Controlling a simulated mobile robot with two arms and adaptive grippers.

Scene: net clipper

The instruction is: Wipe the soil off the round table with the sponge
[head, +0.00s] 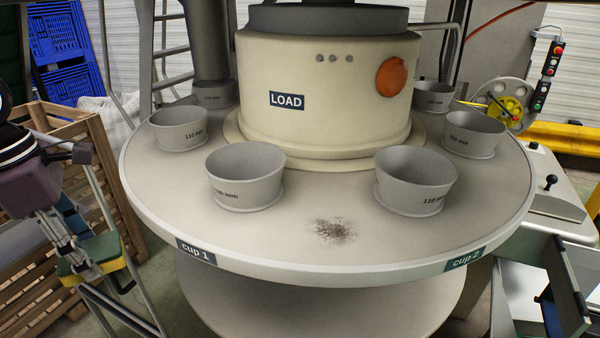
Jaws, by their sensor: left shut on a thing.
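The round table (290,238) is a pale grey disc in the middle of the head view. A patch of dark soil (335,231) lies on its top near the front edge, between two front cups. My left gripper (84,252) is at the lower left, shut on a yellow and green sponge (110,266). The sponge is in the air left of the table, apart from its rim and away from the soil. My right gripper is not in view.
Several grey cups, such as the front left cup (245,178) and the front right cup (413,182), stand around the tabletop. A cream drum (325,100) marked LOAD rises at the centre. A wooden crate (85,125) stands at the left. The front tabletop is otherwise clear.

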